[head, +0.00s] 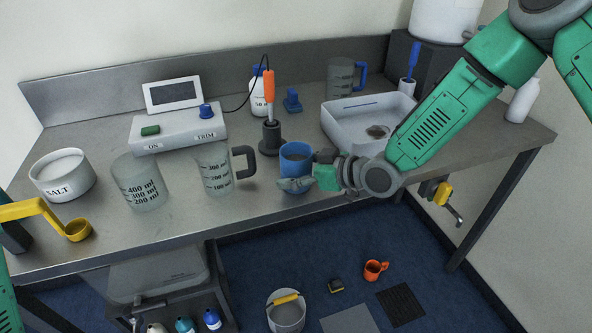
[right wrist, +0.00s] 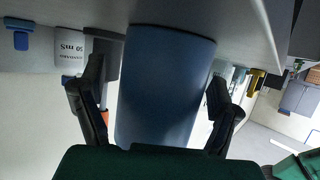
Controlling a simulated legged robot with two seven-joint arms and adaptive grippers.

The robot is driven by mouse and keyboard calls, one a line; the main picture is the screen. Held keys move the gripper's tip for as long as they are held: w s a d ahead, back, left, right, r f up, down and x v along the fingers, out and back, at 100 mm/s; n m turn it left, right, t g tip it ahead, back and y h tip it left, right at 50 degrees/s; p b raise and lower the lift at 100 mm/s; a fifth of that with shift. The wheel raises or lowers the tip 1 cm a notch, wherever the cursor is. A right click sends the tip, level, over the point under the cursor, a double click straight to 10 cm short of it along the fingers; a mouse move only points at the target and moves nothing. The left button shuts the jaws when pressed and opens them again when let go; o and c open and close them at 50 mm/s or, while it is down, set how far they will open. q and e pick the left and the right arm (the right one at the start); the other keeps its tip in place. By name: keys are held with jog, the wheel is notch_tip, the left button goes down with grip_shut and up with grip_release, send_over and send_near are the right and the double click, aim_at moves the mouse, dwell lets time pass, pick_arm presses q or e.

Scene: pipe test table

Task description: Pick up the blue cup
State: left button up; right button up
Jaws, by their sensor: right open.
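The blue cup (head: 295,158) stands on the table near its front edge, in the middle of the head view. My right gripper (head: 307,173) reaches it from the right, and one finger covers the cup's lower front. In the right wrist view, which is upside down, the blue cup (right wrist: 165,85) fills the space between the two spread fingers of my right gripper (right wrist: 158,92). The gripper is open around the cup. Small gaps seem to show beside it, but contact is hard to judge. Only a green piece of my left arm shows at the left edge; its jaws are unclear.
Two clear measuring jugs (head: 141,184) (head: 216,170) stand left of the cup. An orange-handled tool in a dark stand (head: 271,138) is close behind it. A white tray (head: 345,128) lies behind right. A salt bowl (head: 62,178) and yellow scoop (head: 78,230) are at far left.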

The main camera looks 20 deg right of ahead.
jog(key=shift+a, duration=0.1)
jog(key=shift+c, duration=0.8)
jog(key=c, duration=1.6)
notch_tip(320, 180, up, 10)
jog(key=shift+r, duration=0.1)
jog(key=o, duration=0.9)
jog(key=c, duration=0.6)
jog(key=shift+d, duration=0.2)
jog(key=shift+c, duration=0.3)
